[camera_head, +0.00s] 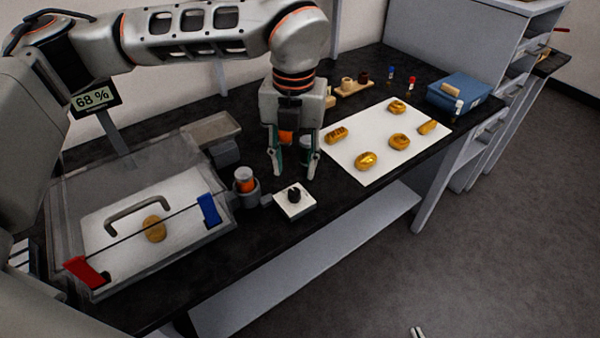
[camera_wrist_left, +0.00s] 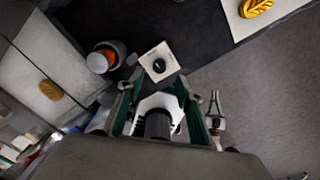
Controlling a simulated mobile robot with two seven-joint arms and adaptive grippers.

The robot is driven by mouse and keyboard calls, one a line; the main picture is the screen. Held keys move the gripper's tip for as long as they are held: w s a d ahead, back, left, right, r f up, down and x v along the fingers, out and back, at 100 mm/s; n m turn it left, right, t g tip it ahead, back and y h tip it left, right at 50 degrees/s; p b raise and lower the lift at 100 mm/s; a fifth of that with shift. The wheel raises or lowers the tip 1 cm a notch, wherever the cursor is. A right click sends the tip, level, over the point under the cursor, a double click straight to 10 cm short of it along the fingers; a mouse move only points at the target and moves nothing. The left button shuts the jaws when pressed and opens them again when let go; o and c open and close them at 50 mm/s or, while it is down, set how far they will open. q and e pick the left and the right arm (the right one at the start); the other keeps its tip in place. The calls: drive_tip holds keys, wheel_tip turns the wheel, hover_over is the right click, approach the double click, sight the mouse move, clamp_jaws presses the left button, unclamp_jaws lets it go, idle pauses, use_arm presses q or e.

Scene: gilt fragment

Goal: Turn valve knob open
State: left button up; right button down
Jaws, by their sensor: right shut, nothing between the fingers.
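The valve knob (camera_head: 294,193) is a small black knob on a white square plate (camera_head: 296,210) near the table's front edge. The knob also shows in the left wrist view (camera_wrist_left: 159,65), just beyond the fingertips. My left gripper (camera_head: 295,173) points down, with its green-sided fingers apart, and appears above and behind the knob in the head view. I see no contact with the knob. The fingers also show spread in the left wrist view (camera_wrist_left: 160,85). Only the tips of my right gripper (camera_head: 418,332) show at the bottom edge of the head view, close together, away from the table.
A clear box (camera_head: 70,200) with a red and a blue clip is further left. A white sheet (camera_head: 365,177) with several gold pieces lies right. A blue case (camera_head: 470,92) is behind it.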

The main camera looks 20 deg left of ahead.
sight(294, 191)
use_arm(q)
drive_tip(key=f, duration=0.7)
drive_tip(key=shift+s+f, duration=0.2)
clamp_jaws()
